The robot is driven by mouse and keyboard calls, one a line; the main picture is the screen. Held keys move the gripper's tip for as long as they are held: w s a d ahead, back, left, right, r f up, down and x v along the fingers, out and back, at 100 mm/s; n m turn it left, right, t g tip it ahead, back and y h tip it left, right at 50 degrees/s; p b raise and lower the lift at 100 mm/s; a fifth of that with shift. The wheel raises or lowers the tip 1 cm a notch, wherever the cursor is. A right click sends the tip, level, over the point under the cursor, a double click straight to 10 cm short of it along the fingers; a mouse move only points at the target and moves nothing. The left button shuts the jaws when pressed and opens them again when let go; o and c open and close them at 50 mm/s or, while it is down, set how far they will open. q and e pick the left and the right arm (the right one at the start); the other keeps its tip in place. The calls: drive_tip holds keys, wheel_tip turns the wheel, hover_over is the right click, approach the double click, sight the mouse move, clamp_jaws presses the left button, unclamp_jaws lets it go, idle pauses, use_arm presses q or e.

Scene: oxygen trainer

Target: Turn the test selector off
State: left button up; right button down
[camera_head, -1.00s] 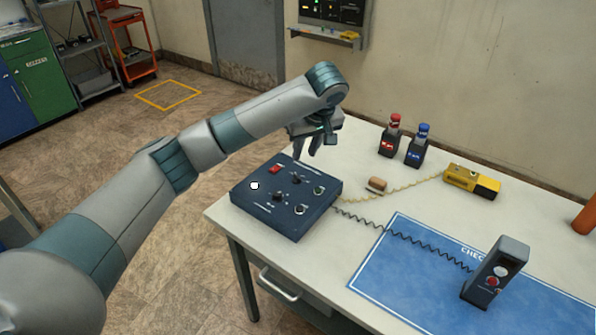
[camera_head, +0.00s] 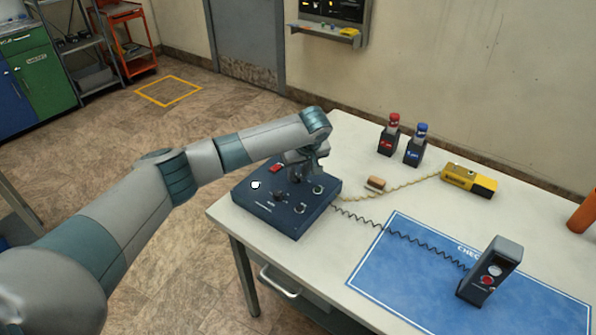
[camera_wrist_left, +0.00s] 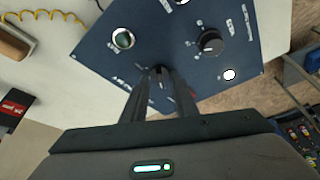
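The dark blue control box (camera_head: 262,207) sits at the table's left end and carries a red switch, round buttons and black selector knobs. The labels are too small to read, so I cannot tell from them which knob is the test selector. My left gripper (camera_head: 299,176) points down over the box's far part. In the left wrist view, its two fingers (camera_wrist_left: 160,78) are apart, one on each side of a small black knob (camera_wrist_left: 159,74); contact is not clear. Another black knob (camera_wrist_left: 210,41) stands clear of the fingers. My right gripper is out of view.
A handheld unit (camera_head: 490,270) stands on the blue mat (camera_head: 400,285), joined by a coiled cord to the box. Red (camera_head: 389,137) and blue (camera_head: 417,148) capped bottles and a yellow device (camera_head: 469,180) are farther back. The table (camera_head: 350,140) is clear just behind the box.

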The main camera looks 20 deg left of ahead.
use_arm(q)
clamp_jaws()
drive_tip(key=m+p, duration=0.1)
drive_tip(key=p, duration=0.2)
drive_tip(key=shift+s+a+r+m+h, duration=0.1)
drive_tip(key=shift+s+r+m+h, duration=0.1)
drive_tip(key=shift+m+h, duration=0.15)
drive_tip(key=m+h+p, duration=0.1)
drive_tip(key=m+p, duration=0.2)
drive_tip(key=shift+a+t, duration=0.15)
drive_tip(key=shift+t, duration=0.25)
drive_tip(key=m+p, duration=0.1)
drive_tip(key=m, duration=0.1)
drive_tip(key=m+h, duration=0.1)
drive_tip(key=m, duration=0.1)
drive_tip(key=shift+a+f+p, duration=0.1)
drive_tip(key=shift+a+p, duration=0.1)
drive_tip(key=shift+p, duration=0.15)
drive_tip(key=shift+w+m+h, duration=0.1)
drive_tip(key=shift+m+h, duration=0.65)
drive_tip(key=shift+m, duration=0.8)
drive_tip(key=shift+a+f, duration=0.1)
